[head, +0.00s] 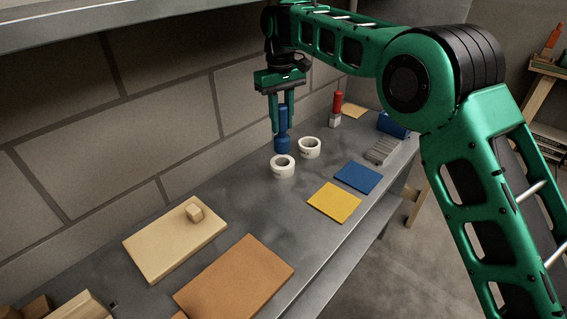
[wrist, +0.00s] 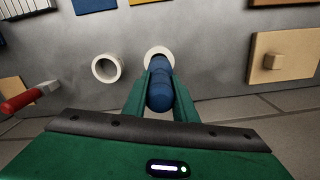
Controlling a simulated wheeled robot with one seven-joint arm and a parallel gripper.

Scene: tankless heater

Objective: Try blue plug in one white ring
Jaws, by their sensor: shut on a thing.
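My gripper (head: 282,117) points down, shut on the blue plug (head: 282,142), which hangs upright between the fingers. In the wrist view the plug (wrist: 160,95) sits between the green fingers. One white ring (head: 283,172) stands on the grey bench, close to the plug's lower end. In the wrist view this ring (wrist: 153,51) is just beyond the plug and partly hidden by it. The plug looks beside or above the ring, not inside it; whether they touch I cannot tell. The second white ring (head: 309,148) is to the right and apart; it also shows in the wrist view (wrist: 107,68).
A red-handled tool (head: 336,105) stands farther back near the block wall. Blue (head: 358,177) and yellow (head: 334,202) plates lie right of the rings. A wooden board (head: 173,242) with a small block lies nearer, beside an orange board (head: 236,279). Bench between is clear.

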